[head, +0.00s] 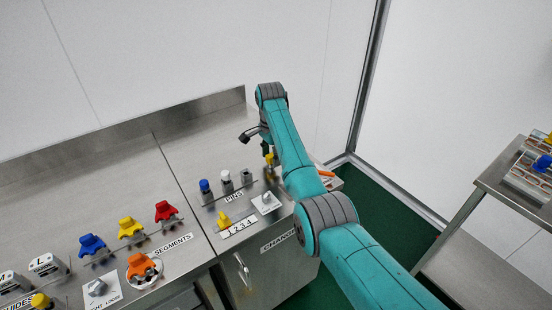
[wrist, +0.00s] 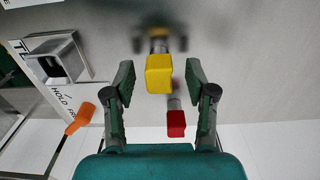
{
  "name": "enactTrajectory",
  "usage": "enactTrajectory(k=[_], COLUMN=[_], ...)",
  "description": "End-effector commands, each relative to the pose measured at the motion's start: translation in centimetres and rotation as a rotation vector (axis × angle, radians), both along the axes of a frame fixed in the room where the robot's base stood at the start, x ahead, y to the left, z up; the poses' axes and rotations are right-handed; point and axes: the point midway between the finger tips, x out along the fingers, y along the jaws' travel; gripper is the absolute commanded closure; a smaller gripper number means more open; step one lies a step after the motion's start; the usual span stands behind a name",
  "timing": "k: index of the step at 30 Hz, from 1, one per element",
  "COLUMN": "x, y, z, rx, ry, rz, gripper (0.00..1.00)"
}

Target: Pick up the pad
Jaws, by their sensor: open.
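No thing in view is labelled as a pad, and I cannot tell which one it is. My gripper (wrist: 161,84) is open in the wrist view, with its two dark green fingers apart. A yellow block-shaped top (wrist: 159,74) on a metal stem lies between the fingers, with gaps on both sides. A red block-shaped top (wrist: 176,122) shows nearer the palm, also between the fingers. In the head view, my gripper is partly hidden by my arm, above the back right of the steel counter. The yellow top (head: 269,158) is beside it; the red one is hidden there.
Blue (head: 205,186) and white (head: 226,175) pins stand left of the gripper, near the PINS label. An orange handle (wrist: 80,118) and a square metal socket (wrist: 57,62) lie left in the wrist view. Coloured segments (head: 130,228) fill the left counter. A steel cart (head: 500,194) stands right.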

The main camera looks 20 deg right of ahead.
Motion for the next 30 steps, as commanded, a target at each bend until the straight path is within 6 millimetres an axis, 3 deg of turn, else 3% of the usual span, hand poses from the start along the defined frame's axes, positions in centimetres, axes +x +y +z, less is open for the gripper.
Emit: enactTrajectory(k=[3, 10, 17, 26, 30], x=[-0.2, -0.2, -0.2, -0.2, -0.1], y=[0.6, 0.7, 0.7, 0.7, 0.7], z=[-1.3, -1.4, -1.4, -1.3, -0.2], rx=[0.0, 0.0, 0.0, 0.0, 0.0], ry=[0.002, 0.0, 0.0, 0.0, -0.003], rz=[0.0, -0.001, -0.001, -0.001, -0.001], gripper=[0.44, 0.44, 1.0, 1.0, 1.0])
